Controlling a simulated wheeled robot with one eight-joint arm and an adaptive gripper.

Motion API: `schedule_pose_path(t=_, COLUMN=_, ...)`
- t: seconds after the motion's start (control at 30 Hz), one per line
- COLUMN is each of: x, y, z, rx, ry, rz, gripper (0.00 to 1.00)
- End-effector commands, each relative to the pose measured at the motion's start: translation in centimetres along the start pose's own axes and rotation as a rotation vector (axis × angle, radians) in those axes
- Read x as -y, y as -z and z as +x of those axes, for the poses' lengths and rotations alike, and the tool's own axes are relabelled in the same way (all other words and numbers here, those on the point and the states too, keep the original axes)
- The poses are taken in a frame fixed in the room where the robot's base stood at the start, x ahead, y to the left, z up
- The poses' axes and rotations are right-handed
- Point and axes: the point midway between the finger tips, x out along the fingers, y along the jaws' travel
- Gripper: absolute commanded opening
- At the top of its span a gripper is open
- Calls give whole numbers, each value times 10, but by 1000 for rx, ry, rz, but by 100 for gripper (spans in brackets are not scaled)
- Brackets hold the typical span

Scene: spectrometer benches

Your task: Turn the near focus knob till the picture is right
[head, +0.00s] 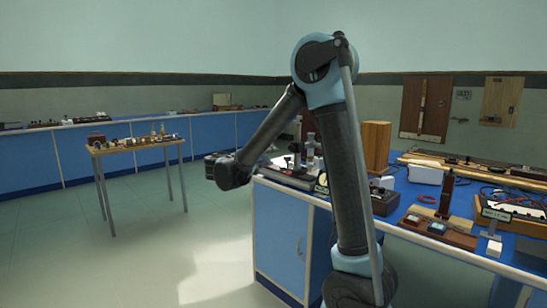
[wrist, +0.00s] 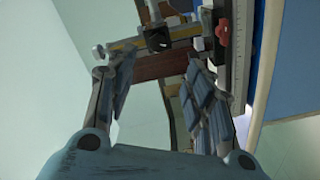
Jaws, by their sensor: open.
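My gripper (wrist: 158,75) is open in the wrist view, its two dark padded fingers apart with nothing between the tips. Beyond the fingertips is an instrument with a brown bar, a black square block (wrist: 158,38), a red lobed knob (wrist: 223,33) at the right and a small round grey knob (wrist: 98,51) at the left. I cannot tell which of these is the near focus knob. No touch is clear. In the head view, an upright instrument (head: 310,150) stands at the bench's left end, partly behind my arm. The fingers are not clear there, and no picture can be read.
The blue bench (head: 280,232) carries a wooden box (head: 376,147), a white box (head: 426,173), a dark bottle-like post (head: 446,192) and cabled equipment at the right. A small wooden table (head: 135,145) with small items stands at the left. The floor (head: 150,250) between is clear.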

Motion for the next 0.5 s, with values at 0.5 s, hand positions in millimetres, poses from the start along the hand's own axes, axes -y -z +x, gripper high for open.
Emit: schedule_pose_path(t=0.5, x=-2, y=4, z=-21, rx=1, ry=-3, rz=132, gripper=48)
